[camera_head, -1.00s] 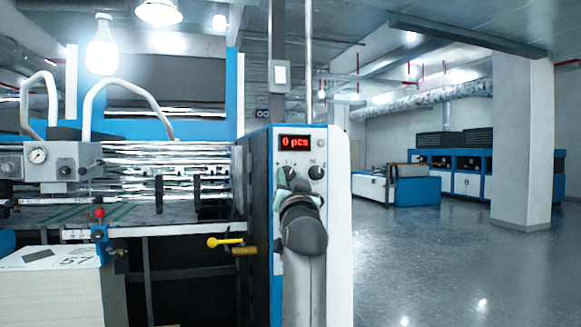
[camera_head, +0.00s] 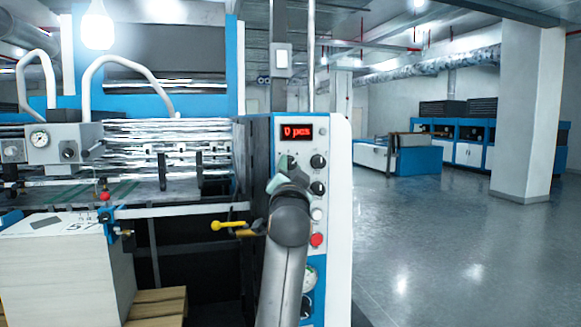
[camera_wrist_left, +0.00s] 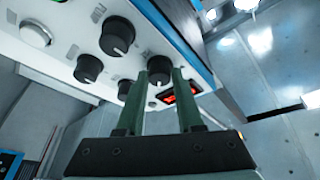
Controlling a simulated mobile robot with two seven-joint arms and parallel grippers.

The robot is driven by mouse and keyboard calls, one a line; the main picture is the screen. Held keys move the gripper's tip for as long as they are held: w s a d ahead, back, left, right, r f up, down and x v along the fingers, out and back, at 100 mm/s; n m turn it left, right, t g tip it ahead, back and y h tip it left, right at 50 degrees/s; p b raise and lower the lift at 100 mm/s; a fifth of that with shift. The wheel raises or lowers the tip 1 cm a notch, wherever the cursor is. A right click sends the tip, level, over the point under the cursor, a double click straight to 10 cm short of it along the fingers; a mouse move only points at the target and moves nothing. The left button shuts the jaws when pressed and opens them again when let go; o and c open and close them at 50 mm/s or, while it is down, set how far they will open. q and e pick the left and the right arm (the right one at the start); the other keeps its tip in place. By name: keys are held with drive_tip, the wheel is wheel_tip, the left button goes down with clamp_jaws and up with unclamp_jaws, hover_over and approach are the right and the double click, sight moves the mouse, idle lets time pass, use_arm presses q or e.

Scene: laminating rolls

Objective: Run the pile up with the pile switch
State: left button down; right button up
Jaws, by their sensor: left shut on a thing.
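The machine's control panel (camera_head: 334,215) stands upright right of centre, with a red "0 pcs" display (camera_head: 297,132). My left gripper (camera_head: 283,172) is at the panel's upper left, just below the display. In the left wrist view its two green fingers (camera_wrist_left: 159,82) are shut on a black knob (camera_wrist_left: 160,68) beside the display. The knob's label cannot be read, so I cannot tell whether it is the pile switch. The pile (camera_head: 62,270), a tall white stack marked 57, stands on a wooden pallet (camera_head: 158,303) at the lower left. My right gripper is not in view.
Other black knobs (camera_head: 318,162), a white button (camera_head: 316,214) and a red button (camera_head: 316,240) are close to my gripper. A yellow-handled lever (camera_head: 229,225) sticks out left of the panel. The floor (camera_head: 440,250) on the right is clear.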

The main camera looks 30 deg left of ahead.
use_arm(q)
drive_tip(key=c, duration=0.5)
unclamp_jaws()
drive_tip(key=shift+c, duration=0.2)
drive_tip(key=b+v, duration=0.2)
drive_tip(key=v, duration=1)
drive_tip(key=shift+s+d+b, duration=0.2)
drive_tip(key=shift+b, duration=0.2)
